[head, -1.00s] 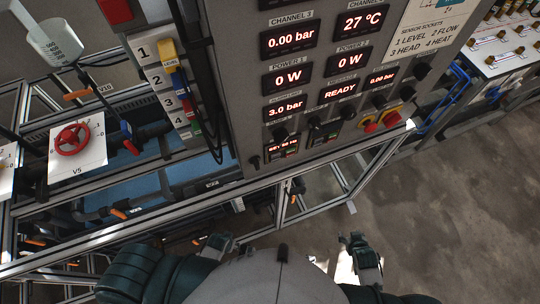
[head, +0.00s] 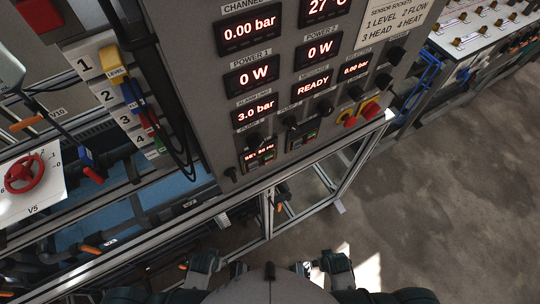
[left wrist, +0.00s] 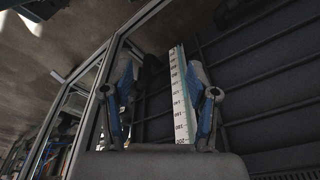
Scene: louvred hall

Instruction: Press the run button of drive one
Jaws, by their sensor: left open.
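The tilted grey control panel (head: 205,82) fills the upper middle of the head view. Low on it sits the drive under the PUMP 1 label (head: 259,156), a small dark unit with a lit red "SET 50 Hz" line. Its run button is too small to make out. A similar unit under PUMP 2 (head: 302,135) is to its right. My left gripper (head: 220,264) is low in the head view, below and apart from the panel. In the left wrist view it is open and empty (left wrist: 166,100). My right gripper (head: 322,266) is at the bottom; its jaw opening is unclear.
A metal frame rail (head: 235,208) runs below the panel. Hanging cables (head: 170,100) and a red valve wheel (head: 24,173) are left. A white scale strip (left wrist: 181,95) lies beyond my left fingers. Bare floor is right.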

